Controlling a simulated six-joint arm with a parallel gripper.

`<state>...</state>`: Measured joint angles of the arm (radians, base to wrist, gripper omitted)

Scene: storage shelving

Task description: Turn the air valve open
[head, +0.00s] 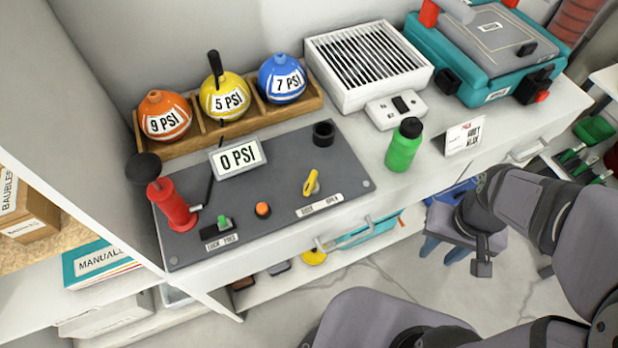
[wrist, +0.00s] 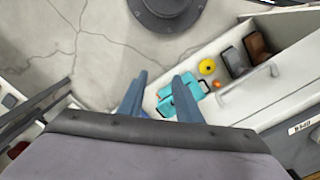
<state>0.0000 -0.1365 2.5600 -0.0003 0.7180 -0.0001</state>
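The air valve, a small yellow lever (head: 311,183), stands on the dark grey panel (head: 270,190) on the counter. A label strip (head: 320,205) lies in front of it; its right word reads OPEN and its left word is hard to read. The lever is tilted, its upper end towards the upper right. My gripper (head: 440,250) hangs in front of the counter, right of the panel and apart from the lever. In the wrist view its two blue fingers (wrist: 160,97) are apart with nothing between them. The lever is not in the wrist view.
A 0 PSI sign (head: 238,157), red pump (head: 172,207), green switch (head: 222,223) and orange button (head: 263,209) share the panel. A green bottle (head: 403,147) stands right of it. Labelled balls sit in a wooden rack (head: 325,98) behind.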

